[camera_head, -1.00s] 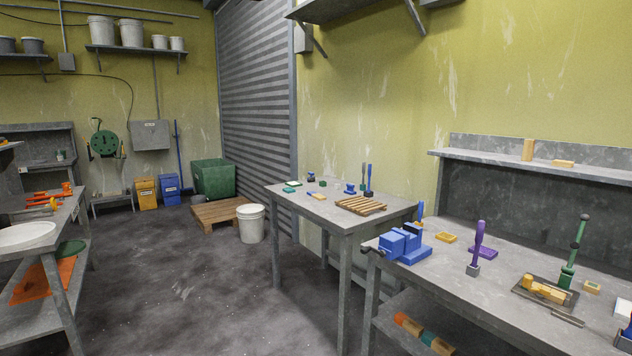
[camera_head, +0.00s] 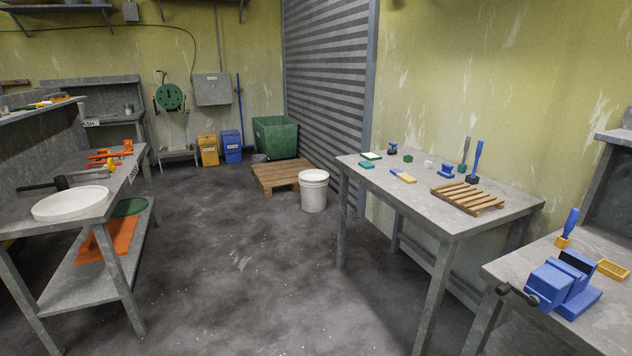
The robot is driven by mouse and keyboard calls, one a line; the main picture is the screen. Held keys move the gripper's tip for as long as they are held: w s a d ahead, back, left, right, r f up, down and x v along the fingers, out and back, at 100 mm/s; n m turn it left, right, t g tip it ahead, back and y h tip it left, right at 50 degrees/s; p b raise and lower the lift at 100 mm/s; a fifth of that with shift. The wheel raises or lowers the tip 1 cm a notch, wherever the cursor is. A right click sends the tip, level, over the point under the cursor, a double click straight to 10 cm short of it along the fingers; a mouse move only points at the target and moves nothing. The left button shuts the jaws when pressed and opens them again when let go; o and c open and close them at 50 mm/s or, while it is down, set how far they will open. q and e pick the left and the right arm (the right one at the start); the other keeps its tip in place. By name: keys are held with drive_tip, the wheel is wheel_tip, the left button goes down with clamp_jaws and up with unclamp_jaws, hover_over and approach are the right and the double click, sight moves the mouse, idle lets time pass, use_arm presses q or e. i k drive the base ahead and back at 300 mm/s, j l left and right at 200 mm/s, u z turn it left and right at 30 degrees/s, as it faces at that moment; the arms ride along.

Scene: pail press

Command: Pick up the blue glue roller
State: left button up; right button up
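Several blue tools are in view, and I cannot tell for sure which is the glue roller. A blue-handled tool (camera_head: 477,160) stands upright on the middle table behind the small pallet. A small low blue tool (camera_head: 446,171) sits just left of it. A dark blue item (camera_head: 392,148) is at the table's far edge. Another blue-handled tool (camera_head: 571,224) with a yellow base stands on the right bench behind the blue vise (camera_head: 563,285). Neither of my grippers is in view.
The middle table (camera_head: 400,207) also holds a small wooden pallet (camera_head: 467,197) and small green blocks. A white bucket (camera_head: 314,192) stands on the floor left of it. A left bench (camera_head: 22,211) holds a white round tray. The floor between is open.

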sight(392, 151)
drive_tip(key=i+j+u, duration=0.2)
drive_tip(key=i+u, duration=0.2)
drive_tip(key=i, duration=0.4)
drive_tip(key=i+u, duration=0.4)
drive_tip(key=i, duration=0.4)
drive_tip(key=i+z, duration=0.15)
drive_tip(key=i, duration=0.35)
drive_tip(key=i+z, duration=0.2)
drive_tip(key=i, duration=0.3)
drive_tip(key=i+z, duration=0.15)
drive_tip(key=i, duration=0.35)
drive_tip(key=i+j+z, duration=0.15)
drive_tip(key=i, duration=0.35)
drive_tip(key=i+j+z, duration=0.15)
drive_tip(key=i, duration=0.35)
drive_tip(key=i+z, duration=0.15)
drive_tip(key=i, duration=0.7)
drive_tip(key=i+j+z, duration=0.15)
drive_tip(key=i, duration=0.7)
drive_tip(key=i+z, duration=0.2)
drive_tip(key=z, duration=0.2)
drive_tip(key=i+z, duration=0.2)
drive_tip(key=z, duration=0.2)
drive_tip(key=i+j+z, duration=0.15)
drive_tip(key=z, duration=0.25)
drive_tip(key=i+j+z, duration=0.2)
drive_tip(key=z, duration=0.2)
